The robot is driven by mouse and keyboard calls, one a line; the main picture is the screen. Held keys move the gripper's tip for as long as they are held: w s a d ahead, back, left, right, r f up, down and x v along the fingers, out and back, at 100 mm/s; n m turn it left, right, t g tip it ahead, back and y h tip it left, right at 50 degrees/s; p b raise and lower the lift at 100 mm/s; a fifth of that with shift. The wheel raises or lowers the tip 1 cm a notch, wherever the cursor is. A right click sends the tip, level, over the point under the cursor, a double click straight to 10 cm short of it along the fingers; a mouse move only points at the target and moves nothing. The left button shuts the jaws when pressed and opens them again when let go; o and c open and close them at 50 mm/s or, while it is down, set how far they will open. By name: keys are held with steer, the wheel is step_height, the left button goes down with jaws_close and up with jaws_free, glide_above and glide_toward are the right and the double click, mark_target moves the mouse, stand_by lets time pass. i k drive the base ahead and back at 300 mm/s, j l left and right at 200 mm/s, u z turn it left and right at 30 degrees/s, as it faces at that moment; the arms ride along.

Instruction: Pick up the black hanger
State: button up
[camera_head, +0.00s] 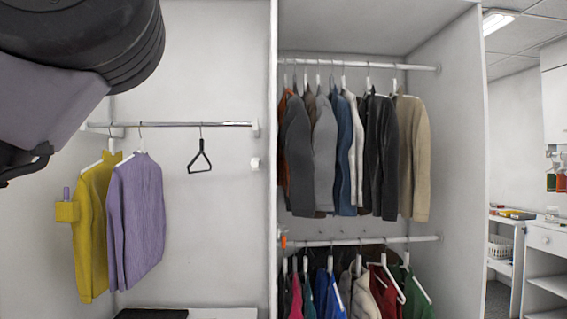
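The black hanger (200,158) hangs empty by its hook from the upper rail (175,125) in the left closet bay. It is small, triangular and thin, and hangs slightly turned. My arm fills the upper left corner, close to the camera. A dark part at the left edge (22,162) looks like part of my gripper, cut off by the frame. I cannot tell whether it is open or shut. It is well apart from the hanger in the picture, and nothing is seen held in it.
A yellow garment (92,235) and a purple sweater (137,220) hang left of the hanger on the same rail. A white divider (272,150) stands to its right. Beyond it, two rails hold many clothes. Space directly around and below the hanger is free. A dark item (150,314) lies at the bottom.

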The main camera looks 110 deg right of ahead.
mark_target(201, 140)
steer(key=z, duration=3.25)
